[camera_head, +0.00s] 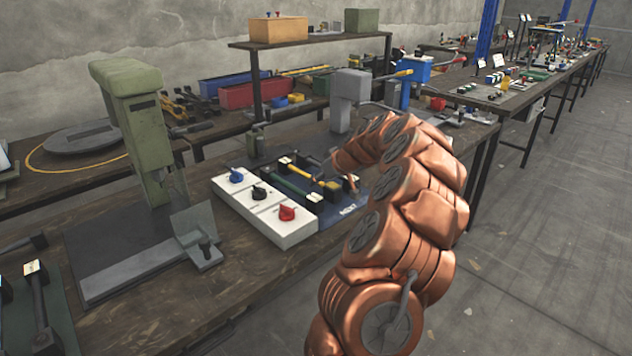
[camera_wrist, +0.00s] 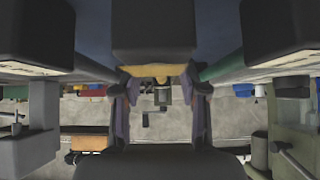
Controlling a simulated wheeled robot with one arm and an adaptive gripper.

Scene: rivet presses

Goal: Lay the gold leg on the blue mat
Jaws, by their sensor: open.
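The gold leg (camera_head: 303,173) has dark end blocks and lies among other legs over the blue mat (camera_head: 345,212), which is marked "NEXT". In the wrist view, a short gold stretch (camera_wrist: 155,70) shows between my two fingers, below a dark block. My gripper (camera_wrist: 160,104) is open, with one finger on each side of the gold leg. I cannot tell if either finger touches it. In the head view, my copper arm hides part of the mat and much of the gripper.
A green leg (camera_head: 291,188) lies close beside the gold one. A white box with blue, black and red knobs (camera_head: 265,208) stands to the left. A grey press (camera_head: 349,100) stands behind and a green press (camera_head: 140,125) at left. Bare bench lies in front.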

